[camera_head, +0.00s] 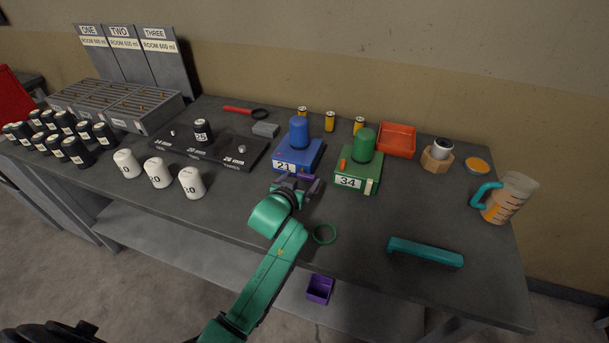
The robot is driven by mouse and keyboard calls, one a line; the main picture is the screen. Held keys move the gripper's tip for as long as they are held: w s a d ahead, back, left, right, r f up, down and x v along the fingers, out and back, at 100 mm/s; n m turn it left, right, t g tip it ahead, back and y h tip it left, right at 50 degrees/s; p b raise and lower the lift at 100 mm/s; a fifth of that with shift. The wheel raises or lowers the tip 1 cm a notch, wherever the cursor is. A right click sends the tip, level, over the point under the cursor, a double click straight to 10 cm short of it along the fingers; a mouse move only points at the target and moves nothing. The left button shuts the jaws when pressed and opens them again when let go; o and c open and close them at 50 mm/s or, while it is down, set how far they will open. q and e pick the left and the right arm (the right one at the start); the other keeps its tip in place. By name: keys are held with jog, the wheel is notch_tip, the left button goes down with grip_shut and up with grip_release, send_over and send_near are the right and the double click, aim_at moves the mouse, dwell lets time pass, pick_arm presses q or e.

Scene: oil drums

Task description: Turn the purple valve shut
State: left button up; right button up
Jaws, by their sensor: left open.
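A purple part, which looks like the purple valve (312,184), shows at the front of the blue unit (297,155), beside my gripper. The blue unit carries a blue cylinder and the label 21. My left gripper (296,184) is open, right at the purple part and partly covering it. I cannot tell whether the fingers touch it or stand around it. How far the valve is turned is also hidden. My right gripper is not in view.
A green unit (357,177) labelled 34 stands just right. A green ring (324,234) and a teal bar (425,252) lie near the front edge. White containers (158,173) stand left; a jug (509,198) stands right.

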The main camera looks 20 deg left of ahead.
aim_at(306, 175)
pick_arm(q)
jog(key=x, duration=0.2)
jog(key=shift+w+f, duration=0.1)
jog(key=shift+w, duration=0.3)
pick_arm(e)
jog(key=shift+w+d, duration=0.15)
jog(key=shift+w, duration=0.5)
